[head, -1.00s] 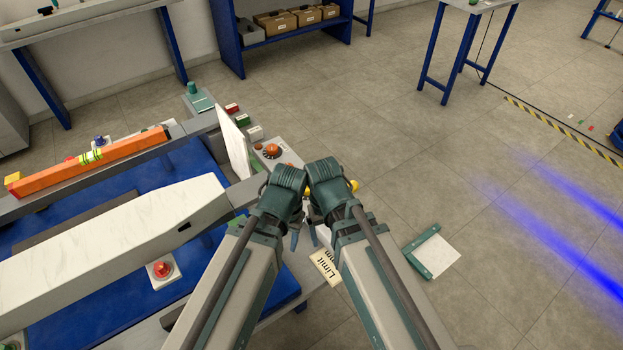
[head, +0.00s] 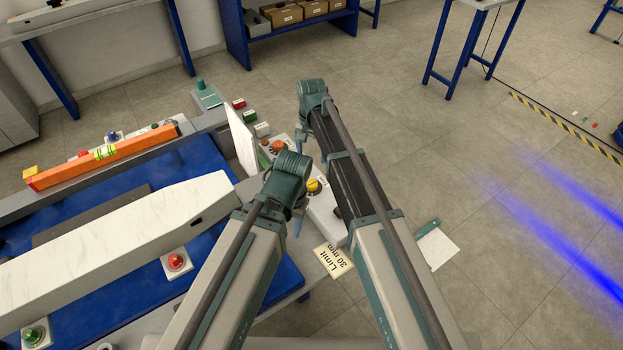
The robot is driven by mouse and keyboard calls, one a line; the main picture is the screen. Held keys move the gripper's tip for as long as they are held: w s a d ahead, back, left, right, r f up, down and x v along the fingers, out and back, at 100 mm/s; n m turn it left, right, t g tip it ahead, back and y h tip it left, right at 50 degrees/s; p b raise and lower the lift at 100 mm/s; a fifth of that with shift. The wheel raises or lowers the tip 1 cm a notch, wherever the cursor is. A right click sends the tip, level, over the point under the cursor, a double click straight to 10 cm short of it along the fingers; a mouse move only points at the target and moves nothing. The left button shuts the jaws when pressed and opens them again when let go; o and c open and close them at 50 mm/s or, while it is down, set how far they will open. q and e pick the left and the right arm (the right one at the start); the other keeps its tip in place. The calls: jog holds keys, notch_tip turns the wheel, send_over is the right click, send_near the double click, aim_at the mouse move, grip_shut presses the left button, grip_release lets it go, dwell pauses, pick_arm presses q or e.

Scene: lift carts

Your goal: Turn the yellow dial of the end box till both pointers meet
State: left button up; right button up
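The yellow dial (head: 313,186) shows in the gap between my two forearms, on top of the pale end box (head: 323,208). Its pointers are too small to make out. My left gripper (head: 298,224) points down just left of the dial, with a bluish finger showing below the wrist. Its opening is hidden by my own arm, and no contact with the dial is visible. My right arm reaches past the dial on its right side, and its wrist is beyond the box.
An orange dial (head: 278,146) sits farther back on the bench end, beside an upright white panel (head: 240,143). A "Limit 30 mm" card (head: 334,261) lies at the near corner. A white sheet with a green edge (head: 438,247) is at right. Open floor lies farther right.

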aim_at(311, 183)
pick_arm(q)
notch_tip(311, 183, down, 14)
jog(key=b, duration=1.4)
pick_arm(e)
notch_tip(311, 183, down, 14)
jog(key=shift+s, duration=0.1)
jog(key=shift+r, duration=0.1)
jog(key=shift+c, duration=0.3)
grip_shut()
jog(key=shift+n, duration=3.1)
